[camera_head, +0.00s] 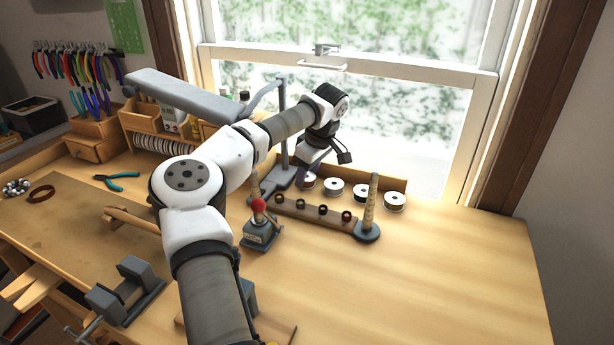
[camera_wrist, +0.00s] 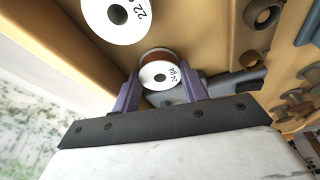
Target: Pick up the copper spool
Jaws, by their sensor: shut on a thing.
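The copper spool (camera_wrist: 158,76) has a white round face with a "22 ga" label and reddish-brown wire around its core. In the wrist view it sits between the two purple fingers of my gripper (camera_wrist: 160,88), which are shut on it. In the head view my gripper (camera_head: 306,178) is low at the back of the bench, by the row of spools in front of the window. My own wrist and fingers hide most of the held spool there. I cannot tell whether it touches the bench.
Several white-faced spools (camera_head: 334,187) stand in a row to the right of my gripper; one is close by in the wrist view (camera_wrist: 117,14). A wooden strip with rings (camera_head: 305,211), a ring mandrel (camera_head: 370,205) and a red-knobbed tool (camera_head: 259,222) stand in front. The right of the bench is clear.

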